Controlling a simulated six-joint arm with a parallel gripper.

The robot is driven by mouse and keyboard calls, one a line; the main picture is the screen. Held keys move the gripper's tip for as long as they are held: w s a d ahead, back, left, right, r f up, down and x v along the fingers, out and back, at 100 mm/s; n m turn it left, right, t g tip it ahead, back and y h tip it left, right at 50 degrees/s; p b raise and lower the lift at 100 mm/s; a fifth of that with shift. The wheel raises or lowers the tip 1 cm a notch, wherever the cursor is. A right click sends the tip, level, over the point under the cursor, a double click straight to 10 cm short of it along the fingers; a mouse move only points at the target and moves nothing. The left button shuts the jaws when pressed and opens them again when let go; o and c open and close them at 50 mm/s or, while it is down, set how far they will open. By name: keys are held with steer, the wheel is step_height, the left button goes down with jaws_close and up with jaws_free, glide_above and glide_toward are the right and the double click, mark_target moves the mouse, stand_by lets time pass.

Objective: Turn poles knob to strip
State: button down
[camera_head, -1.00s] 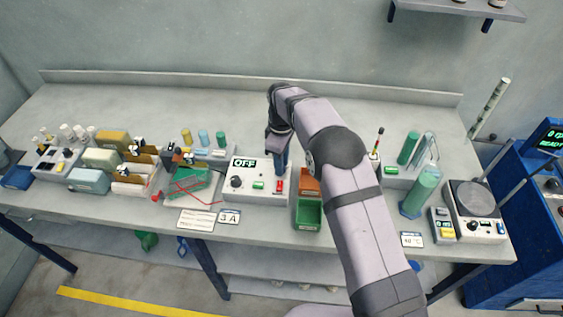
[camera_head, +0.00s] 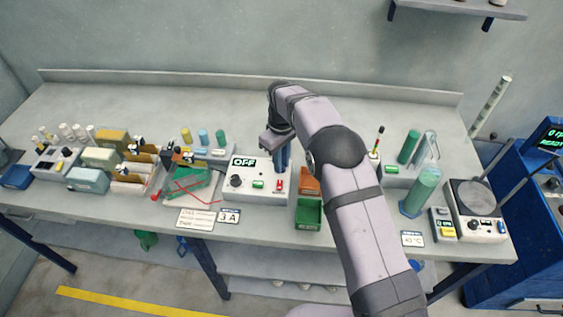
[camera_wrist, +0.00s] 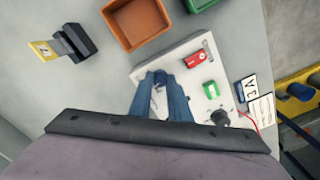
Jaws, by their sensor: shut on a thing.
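A white control box (camera_head: 262,195) with a lit OFF display (camera_head: 244,162) stands at the middle of the bench. Its front has a black knob (camera_head: 236,182) at the left, a green button (camera_head: 257,184) and a red switch (camera_head: 279,185). My gripper (camera_head: 282,163) points down at the back right of the box. In the wrist view its blue fingers (camera_wrist: 160,84) are shut on a small knob on the box's top, mostly hidden between them. I take this as the poles knob; no label or pointer on it is readable.
An orange bin (camera_head: 310,182) and a green bin (camera_head: 309,213) stand close to the right of the box. A red wire (camera_head: 197,188) and a green gel tray lie to its left. Tubes and a balance (camera_head: 474,208) stand further right.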

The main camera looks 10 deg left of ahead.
steer(key=m, duration=0.7)
steer(key=shift+r, duration=0.1)
steer(key=m, duration=0.6)
steer(key=shift+w, duration=0.1)
steer(key=shift+m, duration=0.4)
steer(key=c, duration=1.7)
jaws_free()
steer(key=shift+o, duration=0.2)
steer(key=shift+r+b, duration=1.35)
steer(key=shift+r, duration=2.3)
steer(key=shift+d, duration=0.1)
